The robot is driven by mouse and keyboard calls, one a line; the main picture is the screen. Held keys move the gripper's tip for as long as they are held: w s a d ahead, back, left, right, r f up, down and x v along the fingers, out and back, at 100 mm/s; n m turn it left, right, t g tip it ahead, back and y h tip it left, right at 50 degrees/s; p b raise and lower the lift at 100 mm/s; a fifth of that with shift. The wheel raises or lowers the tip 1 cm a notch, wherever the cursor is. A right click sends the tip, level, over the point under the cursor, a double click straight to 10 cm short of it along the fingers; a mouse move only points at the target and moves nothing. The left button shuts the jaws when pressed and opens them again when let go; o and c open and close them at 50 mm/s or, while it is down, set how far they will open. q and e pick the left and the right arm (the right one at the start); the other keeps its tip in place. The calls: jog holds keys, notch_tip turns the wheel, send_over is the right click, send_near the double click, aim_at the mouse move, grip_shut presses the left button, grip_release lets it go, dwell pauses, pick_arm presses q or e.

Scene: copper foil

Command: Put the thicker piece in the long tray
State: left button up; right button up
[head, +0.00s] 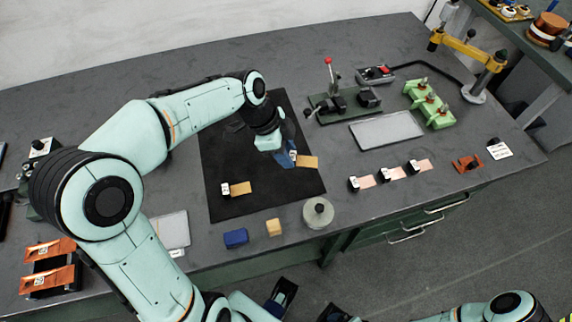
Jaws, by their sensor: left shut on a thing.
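A copper-coloured piece with a white tag (308,162) is at my left gripper (290,157), over the right part of the black mat (215,150). The left gripper's blue fingers are shut on this piece at its tagged end. A second tan piece with a white tag (240,188) lies on the mat, left of and nearer than the gripper. I cannot tell from this view which piece is thicker. A shallow grey tray (387,130) lies right of the mat, and looks empty. Another pale tray (172,230) lies left of the mat, partly hidden by my left arm.
A lever press (335,100) and green fixture (430,102) stand behind and beside the right tray. Several tagged copper strips (393,173) lie in front of it. A round weight (318,212), a tan block (274,227) and a blue block (236,238) sit near the front edge.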

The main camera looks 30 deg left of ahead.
aim_at(292, 173)
pick_arm(q)
jog(key=shift+f+b, duration=0.3)
jog(key=shift+f, duration=2.75)
jog(key=shift+f, duration=0.2)
jog(key=o, duration=1.1)
jog(key=shift+r, duration=0.1)
jog(key=shift+c, duration=0.2)
jog(key=shift+r, duration=0.1)
jog(key=shift+r, duration=0.3)
jog(key=p+v, duration=0.1)
jog(key=v, duration=1)
jog(key=shift+r, duration=0.2)
jog(key=shift+a, duration=0.15)
